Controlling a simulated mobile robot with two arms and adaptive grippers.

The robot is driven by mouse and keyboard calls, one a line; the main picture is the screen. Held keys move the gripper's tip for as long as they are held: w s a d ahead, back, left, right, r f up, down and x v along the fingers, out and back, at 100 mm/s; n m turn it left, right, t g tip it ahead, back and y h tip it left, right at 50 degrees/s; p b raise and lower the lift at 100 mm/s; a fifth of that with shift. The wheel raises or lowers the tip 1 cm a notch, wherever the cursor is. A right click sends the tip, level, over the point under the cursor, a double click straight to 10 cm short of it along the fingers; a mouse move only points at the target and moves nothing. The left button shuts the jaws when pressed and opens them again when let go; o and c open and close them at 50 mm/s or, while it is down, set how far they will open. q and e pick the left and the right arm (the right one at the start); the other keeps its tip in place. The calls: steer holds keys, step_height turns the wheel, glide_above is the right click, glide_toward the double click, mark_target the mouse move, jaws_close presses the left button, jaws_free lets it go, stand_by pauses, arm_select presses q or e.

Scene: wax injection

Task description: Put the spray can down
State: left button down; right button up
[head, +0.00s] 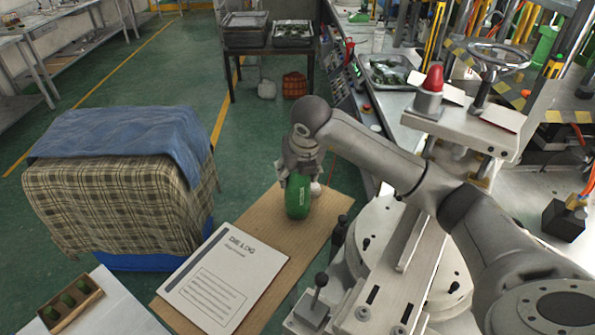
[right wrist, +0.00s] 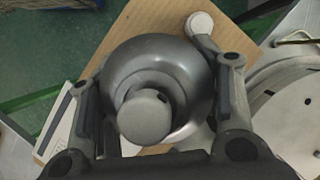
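The green spray can (head: 298,198) is upright at the far end of the brown board (head: 322,225). In the right wrist view its grey domed top and round cap (right wrist: 145,115) sit between my fingers. My right gripper (head: 299,168) is around the can's upper part from above, with a finger against each side (right wrist: 160,100). Whether the can's base touches the board is hard to tell. My left gripper does not show.
A white die log sheet (head: 223,275) lies on the board's near part. A small white round thing (right wrist: 200,22) is close beside the can. A cloth-covered stack (head: 120,190) stands left; the machine with its round plate (head: 375,250) stands right.

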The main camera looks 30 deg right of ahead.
steer(key=o, duration=0.4)
steer(key=shift+s, duration=0.1)
steer(key=shift+r, duration=0.1)
steer(key=shift+b+v, duration=1.3)
steer(key=shift+v, duration=4.7)
